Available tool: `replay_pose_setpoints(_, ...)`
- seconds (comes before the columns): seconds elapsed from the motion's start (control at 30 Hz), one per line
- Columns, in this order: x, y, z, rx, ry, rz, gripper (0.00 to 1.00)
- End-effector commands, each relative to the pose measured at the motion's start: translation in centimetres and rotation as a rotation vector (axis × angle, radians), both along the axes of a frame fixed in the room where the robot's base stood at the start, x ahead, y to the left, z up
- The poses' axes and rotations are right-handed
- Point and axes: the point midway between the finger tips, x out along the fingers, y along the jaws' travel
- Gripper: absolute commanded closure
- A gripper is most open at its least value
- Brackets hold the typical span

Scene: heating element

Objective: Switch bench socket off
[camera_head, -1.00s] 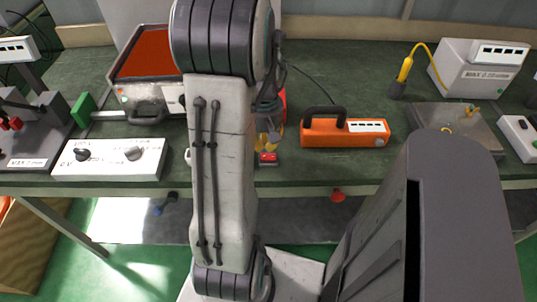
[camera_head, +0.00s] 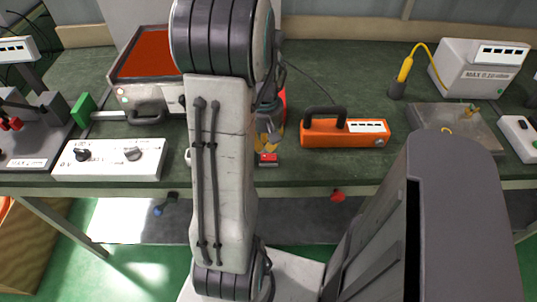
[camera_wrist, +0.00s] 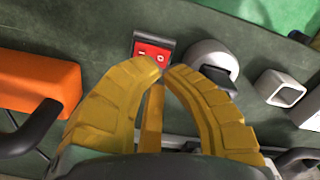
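A red rocker switch with white "–" and "O" marks (camera_wrist: 152,51) sits in a dark housing on the green bench. It also shows as a small red patch in the head view (camera_head: 268,158). My gripper (camera_wrist: 164,70) has yellow fingers, with the tips drawn almost together and nothing visible between them. In the wrist view the tips lie just below the switch; I cannot tell whether they touch it. In the head view my arm hides much of the area, and only part of the yellow fingers (camera_head: 267,138) shows beside it.
A round white-and-grey part (camera_wrist: 212,56) and a white square block (camera_wrist: 280,88) stand right of the switch. An orange box with a black handle (camera_head: 344,132) is nearby. A white two-knob box (camera_head: 109,159) stands at the left.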

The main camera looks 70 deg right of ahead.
Motion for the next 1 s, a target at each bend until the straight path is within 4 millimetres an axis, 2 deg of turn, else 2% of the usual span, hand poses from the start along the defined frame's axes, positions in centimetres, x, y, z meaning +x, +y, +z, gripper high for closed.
replay_pose_setpoints(1.0,0.0,0.0,-1.2,0.0,0.0,0.0,1.0)
